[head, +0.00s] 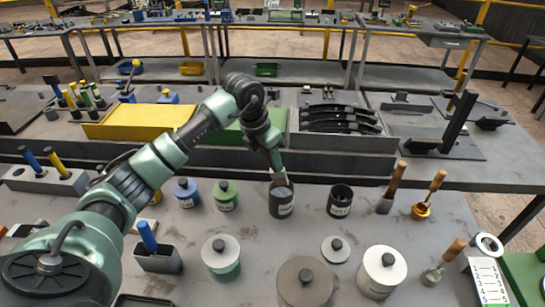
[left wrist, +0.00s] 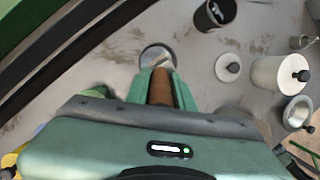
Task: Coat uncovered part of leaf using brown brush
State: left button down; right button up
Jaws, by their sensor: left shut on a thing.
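My left gripper (head: 275,168) is shut on the brown brush, whose brown handle (left wrist: 160,88) shows between the fingers in the left wrist view. The brush points down into a dark grey pot (head: 281,203) with a pale label; its bristles are hidden inside. The pot's rim also shows in the left wrist view (left wrist: 157,55). Several black curved leaves (head: 338,117) lie stacked in a grey tray behind the pot. Which part of a leaf is uncovered is too small to tell. My right gripper is in neither view.
An open dark pot (head: 340,202) stands right of the brush's pot. Lidded blue (head: 186,193) and green (head: 225,196) pots stand left. White-lidded pots (head: 382,271) and a loose lid (head: 335,249) are in front. Wooden-handled tools (head: 394,185) stand right. A raised ledge separates the leaves' tray.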

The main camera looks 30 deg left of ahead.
aim_at(272, 172)
pick_arm(q)
notch_tip(272, 172, down, 2)
jog(key=shift+s+b, duration=0.1)
jog(key=shift+b, duration=0.45)
jog(key=shift+f+b, duration=0.6)
jog(key=shift+f, duration=0.55)
jog(key=shift+f+b, duration=0.6)
jog(key=shift+b, duration=0.15)
jog(key=shift+f, duration=0.3)
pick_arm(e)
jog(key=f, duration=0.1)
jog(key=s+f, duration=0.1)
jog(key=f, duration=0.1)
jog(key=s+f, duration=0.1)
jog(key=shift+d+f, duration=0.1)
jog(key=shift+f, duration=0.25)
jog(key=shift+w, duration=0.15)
pick_arm(q)
jog(key=shift+r, duration=0.1)
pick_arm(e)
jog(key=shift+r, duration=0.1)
pick_arm(q)
jog(key=shift+r+p, duration=1.85)
jog(key=shift+r, duration=1.35)
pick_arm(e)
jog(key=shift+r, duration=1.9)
